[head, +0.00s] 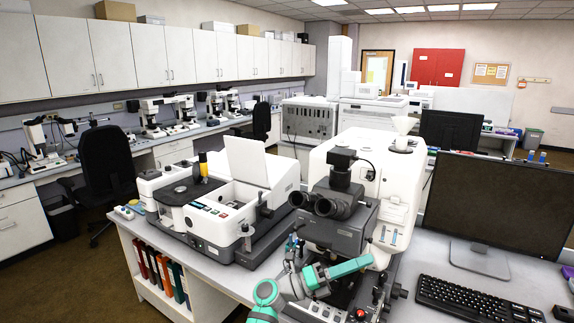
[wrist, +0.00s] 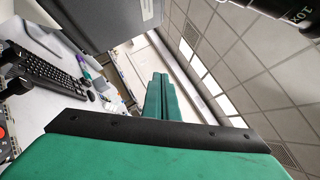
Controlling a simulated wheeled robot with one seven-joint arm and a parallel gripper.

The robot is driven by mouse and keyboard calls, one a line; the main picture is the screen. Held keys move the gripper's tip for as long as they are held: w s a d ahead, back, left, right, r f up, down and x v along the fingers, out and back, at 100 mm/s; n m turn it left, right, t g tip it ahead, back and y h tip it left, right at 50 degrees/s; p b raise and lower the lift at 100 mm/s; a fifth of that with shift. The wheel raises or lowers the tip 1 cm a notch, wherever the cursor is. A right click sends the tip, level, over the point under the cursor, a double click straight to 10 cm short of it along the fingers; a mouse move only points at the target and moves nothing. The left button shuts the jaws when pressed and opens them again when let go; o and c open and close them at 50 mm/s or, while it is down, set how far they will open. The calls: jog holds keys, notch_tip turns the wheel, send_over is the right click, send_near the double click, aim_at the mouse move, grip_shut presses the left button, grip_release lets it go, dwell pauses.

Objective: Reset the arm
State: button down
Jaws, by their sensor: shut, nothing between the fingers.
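My gripper (wrist: 162,77) shows in the wrist view as two green fingers pressed side by side, shut and empty. In the head view my green and grey arm (head: 345,268) is folded low in front of the infrared microscope (head: 345,225). The fingertips are hard to make out there. The microscope has a white body, a dark grey front and twin black eyepieces (head: 325,203). In the wrist view a dark grey housing (wrist: 110,20) with a white label is close at upper left, and a black lettered cylinder (wrist: 285,12) is at upper right. The fingers appear clear of both.
A white instrument with an open lid (head: 245,160) stands left of the microscope. A monitor (head: 500,210) and keyboard (head: 475,300) are on the right of the bench. Binders (head: 160,265) fill the shelf below. Floor is open at left, near a black chair (head: 107,165).

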jog(key=s+a+f+n+t+y, duration=0.4)
jog(key=s+f+n+t+y, duration=0.75)
jog(key=n, duration=0.65)
jog(key=s+a+f+n+t+y, duration=0.4)
jog(key=s+f+n+t+y, duration=0.5)
jog(key=s+n, duration=0.65)
jog(key=s+a+f+n+g, duration=0.1)
jog(key=s+a+n+g, duration=0.1)
jog(key=s, duration=0.5)
jog(key=s+a+f+n+g+y, duration=0.1)
jog(key=s+a+f+n+g, duration=0.1)
jog(key=s+a, duration=0.3)
jog(key=s+a+f+n+g, duration=0.2)
jog(key=s+a+n+g, duration=0.1)
jog(key=s, duration=0.7)
jog(key=shift+s+a+f+g, duration=0.2)
jog(key=shift+s+a+g, duration=0.15)
jog(key=shift+a, duration=0.1)
jog(key=shift+n, duration=0.25)
